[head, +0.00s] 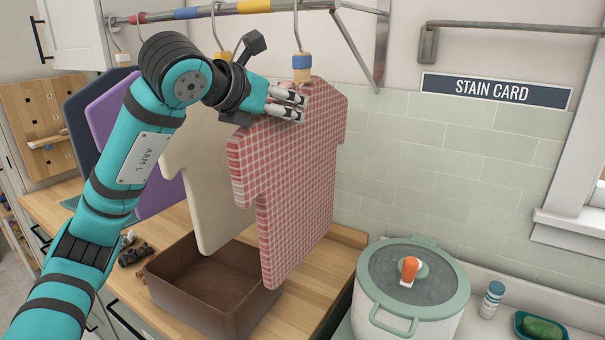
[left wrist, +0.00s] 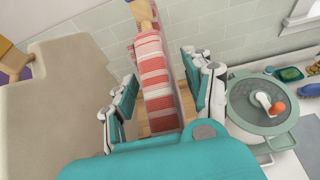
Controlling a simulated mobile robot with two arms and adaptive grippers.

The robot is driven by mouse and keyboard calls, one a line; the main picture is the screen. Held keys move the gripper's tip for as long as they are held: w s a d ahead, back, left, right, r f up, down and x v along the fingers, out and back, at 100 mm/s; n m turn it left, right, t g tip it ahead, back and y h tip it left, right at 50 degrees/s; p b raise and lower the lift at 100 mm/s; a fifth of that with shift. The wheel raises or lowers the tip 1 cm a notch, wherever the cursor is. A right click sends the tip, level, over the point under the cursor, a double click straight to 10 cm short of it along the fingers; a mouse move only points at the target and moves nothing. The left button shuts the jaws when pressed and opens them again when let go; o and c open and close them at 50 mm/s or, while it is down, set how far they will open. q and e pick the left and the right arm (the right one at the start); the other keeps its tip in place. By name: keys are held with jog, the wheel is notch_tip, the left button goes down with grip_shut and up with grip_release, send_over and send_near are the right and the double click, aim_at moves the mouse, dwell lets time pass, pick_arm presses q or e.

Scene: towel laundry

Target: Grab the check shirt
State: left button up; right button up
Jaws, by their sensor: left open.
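The check shirt (head: 290,190), red and white, hangs from a hook on the rail at the right end of the row. A wooden peg piece with a blue and yellow top is at its neck. My left gripper (head: 290,103) is at the shirt's upper edge, just below the peg. In the left wrist view the shirt (left wrist: 157,80) stands edge-on between the two open fingers of the left gripper (left wrist: 157,95), with a gap visible on both sides. My right gripper is not in view.
A cream shirt (head: 205,165) hangs just left of the check shirt, with purple and dark ones beyond. A brown bin (head: 165,290) sits below on the wooden counter. A lidded white pot (head: 375,318) stands at the right. The rail (head: 190,12) runs above.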

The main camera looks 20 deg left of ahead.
pick_arm(q)
jog(key=shift+s, duration=0.1)
jog(key=shift+c, duration=0.8)
grip_shut()
jog(key=shift+r, duration=0.2)
